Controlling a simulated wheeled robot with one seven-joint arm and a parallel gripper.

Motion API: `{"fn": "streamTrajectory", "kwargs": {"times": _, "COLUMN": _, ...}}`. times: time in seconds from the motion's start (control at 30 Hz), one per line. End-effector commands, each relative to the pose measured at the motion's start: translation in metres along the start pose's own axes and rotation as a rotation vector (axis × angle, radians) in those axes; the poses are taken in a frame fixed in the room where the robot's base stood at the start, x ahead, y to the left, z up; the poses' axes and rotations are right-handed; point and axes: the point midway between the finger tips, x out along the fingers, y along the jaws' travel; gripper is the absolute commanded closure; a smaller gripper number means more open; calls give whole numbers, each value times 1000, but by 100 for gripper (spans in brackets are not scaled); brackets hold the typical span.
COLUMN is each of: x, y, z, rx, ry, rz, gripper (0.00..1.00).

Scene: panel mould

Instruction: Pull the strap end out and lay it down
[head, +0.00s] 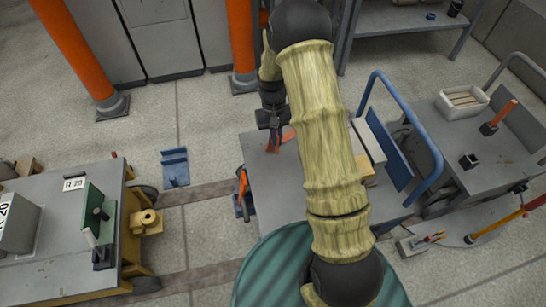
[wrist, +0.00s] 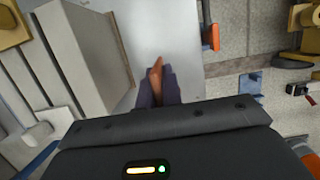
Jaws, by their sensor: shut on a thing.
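My gripper (head: 272,133) points down over the left part of the grey cart top (head: 268,178). In the wrist view its two dark fingers (wrist: 158,86) are shut on an orange strip, which looks like the strap end (wrist: 156,78). The orange strip also shows beside the fingers in the head view (head: 288,137). It appears close to the cart top, but I cannot tell whether it touches it. The rest of the strap is hidden by the gripper or not clear.
A pale box (wrist: 85,55) stands on the cart beside the gripper. An orange and dark fitting (head: 243,186) is at the cart's left edge. A blue rail (head: 420,130) stands at its right. A bare strip of cart top lies in front of the fingers.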

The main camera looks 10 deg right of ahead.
Motion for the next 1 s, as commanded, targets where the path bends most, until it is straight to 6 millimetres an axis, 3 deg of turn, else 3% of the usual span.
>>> {"fn": "streamTrajectory", "kwargs": {"times": 0.17, "x": 13, "y": -3, "z": 1, "rx": -24, "ry": 0, "rz": 35, "gripper": 100}}
{"fn": "streamTrajectory", "kwargs": {"times": 0.6, "x": 83, "y": -9, "z": 7, "rx": -279, "ry": 70, "rz": 374, "gripper": 100}}
{"fn": "streamTrajectory", "kwargs": {"times": 0.8, "x": 93, "y": -10, "z": 6, "rx": -427, "ry": 132, "rz": 547, "gripper": 100}}
{"fn": "streamTrajectory", "kwargs": {"times": 1.0, "x": 88, "y": -15, "z": 3, "rx": -551, "ry": 199, "rz": 685, "gripper": 100}}
